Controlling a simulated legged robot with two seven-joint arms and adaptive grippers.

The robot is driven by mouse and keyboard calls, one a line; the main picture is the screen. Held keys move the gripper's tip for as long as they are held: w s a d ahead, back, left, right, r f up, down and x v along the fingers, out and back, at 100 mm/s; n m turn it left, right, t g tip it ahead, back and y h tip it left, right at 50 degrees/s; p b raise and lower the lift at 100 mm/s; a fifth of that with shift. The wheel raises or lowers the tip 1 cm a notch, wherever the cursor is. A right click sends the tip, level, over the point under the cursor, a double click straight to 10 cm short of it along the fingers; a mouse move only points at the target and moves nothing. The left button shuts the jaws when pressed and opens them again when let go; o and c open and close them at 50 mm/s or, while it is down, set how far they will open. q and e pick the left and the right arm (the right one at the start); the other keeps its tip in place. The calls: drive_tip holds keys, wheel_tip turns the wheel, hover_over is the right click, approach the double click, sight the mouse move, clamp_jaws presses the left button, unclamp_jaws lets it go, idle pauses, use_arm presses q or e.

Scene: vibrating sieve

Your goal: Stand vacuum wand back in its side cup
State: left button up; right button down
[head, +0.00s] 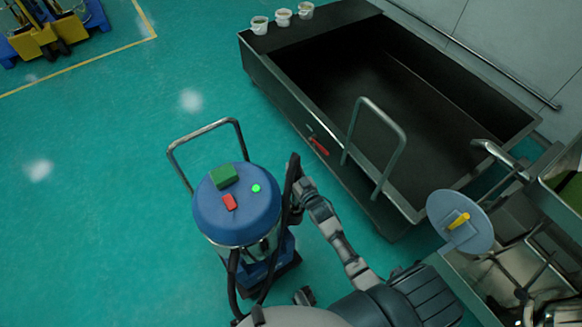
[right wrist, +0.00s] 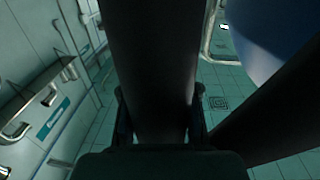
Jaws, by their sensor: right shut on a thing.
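The vacuum wand (head: 291,180) is a dark, near-upright tube at the right side of the vacuum (head: 236,206), which has a blue round lid. My right gripper (head: 299,189) is shut on the wand. In the right wrist view the wand (right wrist: 152,70) fills the middle, between the two fingers (right wrist: 160,125). A second dark tube (right wrist: 265,115) slants at the right there, below the blue vacuum body (right wrist: 265,35). The side cup is hidden or cannot be made out, so I cannot tell whether the wand's lower end is in it.
A large dark open tank (head: 262,68) stands behind and right, with three small tubs (head: 283,17) on its rim. The vacuum's metal handle (head: 205,130) rises behind its lid. Metal equipment (head: 480,270) is at lower right.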

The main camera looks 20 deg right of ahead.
drive_tip(key=shift+f, duration=0.45)
idle(1.1)
drive_tip(key=c, duration=0.8)
unclamp_jaws()
drive_tip(key=s, duration=1.2)
drive_tip(key=shift+d+r, duration=0.1)
drive_tip(key=shift+d, duration=0.25)
